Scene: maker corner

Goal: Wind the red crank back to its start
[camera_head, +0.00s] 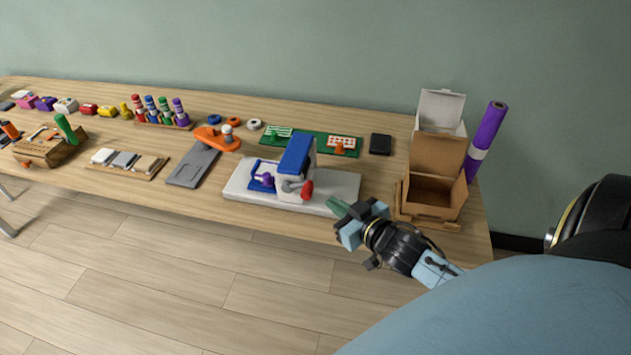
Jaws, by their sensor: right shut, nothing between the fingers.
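The red crank (307,190) is on the front right of a device with a blue upright block (297,155) and a grey body, on a pale grey base plate (335,191). A small purple part on a blue piece (262,176) sits left of the block. My right gripper (338,208) is at the table's front edge, to the right of and below the crank, apart from it. Its greenish fingers are shut and empty, pointing left toward the base plate. My left gripper is not in view.
An open cardboard box (434,190) stands right of the device, with a purple roll (486,139) behind it. A green board (311,143) and a black box (380,144) lie behind. A grey slab (194,165) lies to the left.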

